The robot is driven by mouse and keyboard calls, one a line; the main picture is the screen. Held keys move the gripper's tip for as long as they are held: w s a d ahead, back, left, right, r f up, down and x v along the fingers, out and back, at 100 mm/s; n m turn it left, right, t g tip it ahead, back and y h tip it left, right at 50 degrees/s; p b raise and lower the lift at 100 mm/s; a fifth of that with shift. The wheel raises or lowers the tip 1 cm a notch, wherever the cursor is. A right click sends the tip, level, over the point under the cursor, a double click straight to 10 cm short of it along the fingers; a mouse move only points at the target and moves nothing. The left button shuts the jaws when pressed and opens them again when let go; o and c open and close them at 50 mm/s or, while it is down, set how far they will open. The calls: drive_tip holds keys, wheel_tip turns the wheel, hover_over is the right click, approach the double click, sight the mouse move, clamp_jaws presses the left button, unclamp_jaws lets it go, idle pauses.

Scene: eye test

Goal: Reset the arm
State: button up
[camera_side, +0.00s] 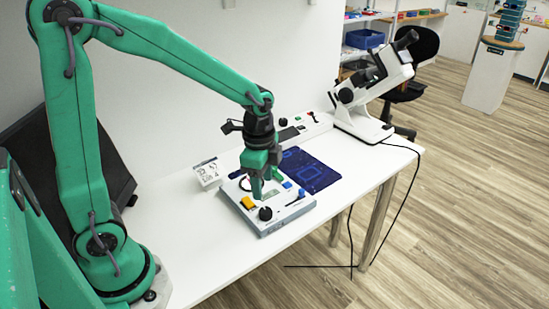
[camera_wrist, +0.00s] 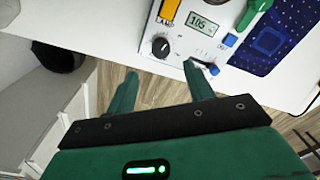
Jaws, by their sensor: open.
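My green gripper (camera_side: 257,194) hangs fingers down over a white control box (camera_side: 285,224) in the side view. In the wrist view my gripper (camera_wrist: 161,70) has its two fingers spread apart with nothing between them. The box (camera_wrist: 178,58) carries a yellow switch (camera_wrist: 169,10) by the word LAMP, a small display (camera_wrist: 202,24), a black knob (camera_wrist: 160,46) and a blue-tipped lever (camera_wrist: 213,69). A green part (camera_wrist: 254,8) is cut off at the wrist view's top edge. Whether the fingers touch the box cannot be told.
A dark blue mat (camera_side: 318,172) lies behind the box. A small white card or block (camera_side: 207,174), a long white device (camera_side: 302,128) and a white microscope (camera_side: 362,122) stand on the white table (camera_side: 213,248). The table's front is clear. A cable hangs off its right end.

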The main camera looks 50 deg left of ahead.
drive_tip(key=s+r+n+t, duration=0.5)
drive_tip(key=s+r+n, duration=0.6)
drive_tip(key=s+r, duration=0.1)
drive_tip(key=shift+s+a, duration=0.2)
drive_tip(key=shift+a, duration=0.25)
